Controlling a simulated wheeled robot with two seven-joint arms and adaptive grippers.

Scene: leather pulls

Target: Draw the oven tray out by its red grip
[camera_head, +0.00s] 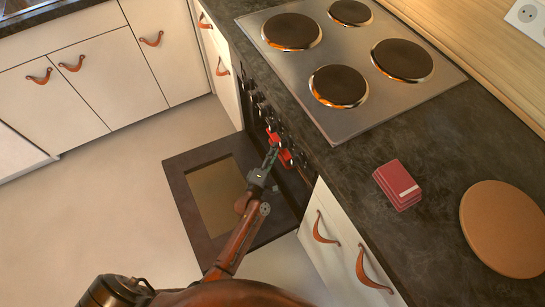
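The oven (262,112) is under the hob, with its door (180,190) folded down and open. The red grip (286,158) shows at the oven opening, below the row of dark knobs. Its red surface shows on both sides of my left gripper (273,148), which covers its middle. The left gripper's fingertips are at the grip, seen from above and small, so I cannot tell whether they are closed on it. The tray itself is mostly hidden under the counter edge. My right gripper is not in view.
The hob (365,112) has several round plates. Red stacked items (397,184) and a round brown board (505,229) lie on the dark counter (440,140). White drawers with leather pulls (370,270) flank the oven. The floor (110,210) left of the door is clear.

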